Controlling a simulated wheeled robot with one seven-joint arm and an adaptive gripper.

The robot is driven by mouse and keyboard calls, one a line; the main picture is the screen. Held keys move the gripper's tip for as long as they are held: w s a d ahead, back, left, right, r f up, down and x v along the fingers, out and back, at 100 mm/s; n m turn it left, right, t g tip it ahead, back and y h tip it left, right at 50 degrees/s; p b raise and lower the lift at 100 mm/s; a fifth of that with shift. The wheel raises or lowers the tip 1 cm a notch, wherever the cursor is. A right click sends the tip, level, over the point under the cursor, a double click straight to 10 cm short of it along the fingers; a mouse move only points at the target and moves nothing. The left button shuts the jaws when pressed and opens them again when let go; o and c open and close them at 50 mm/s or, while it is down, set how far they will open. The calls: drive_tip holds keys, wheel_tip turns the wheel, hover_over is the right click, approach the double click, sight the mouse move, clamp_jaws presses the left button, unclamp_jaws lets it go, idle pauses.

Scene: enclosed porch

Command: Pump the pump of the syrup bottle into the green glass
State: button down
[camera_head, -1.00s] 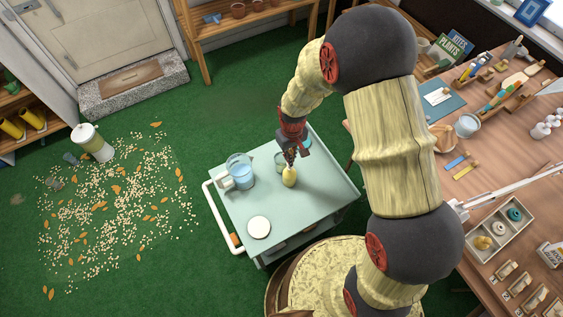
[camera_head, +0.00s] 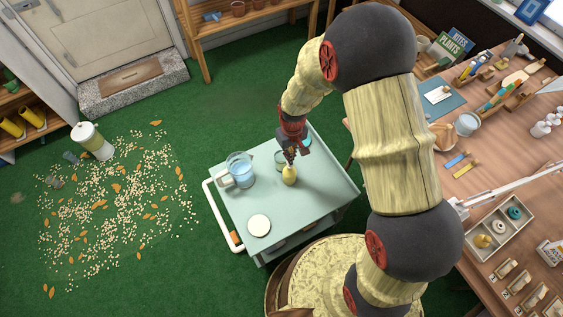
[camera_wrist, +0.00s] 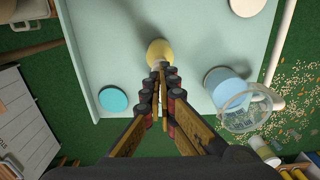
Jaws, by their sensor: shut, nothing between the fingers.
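The syrup bottle (camera_head: 289,177) is small and yellow and stands upright on the pale green cart top (camera_head: 312,200). It also shows in the wrist view (camera_wrist: 159,49), just beyond my fingertips. My gripper (camera_head: 290,160) is shut and empty, pointing down at the bottle's top. In the wrist view its fingertips (camera_wrist: 162,70) overlap the pump, so I cannot tell whether they touch it.
A clear pitcher of blue liquid (camera_head: 240,172) stands left of the bottle. A white disc (camera_head: 259,225) lies near the cart's front, and a teal disc (camera_wrist: 113,98) lies on the other side. The cart's white handle (camera_head: 219,222) runs along its left edge.

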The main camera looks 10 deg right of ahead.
drive_tip(key=shift+f+b, duration=0.6)
drive_tip(key=shift+f, duration=0.7)
drive_tip(key=shift+r, duration=0.1)
drive_tip(key=shift+r+p, duration=1.25)
drive_tip(key=shift+r, duration=0.25)
wheel_tip(320, 180, up, 6)
drive_tip(key=p, duration=0.4)
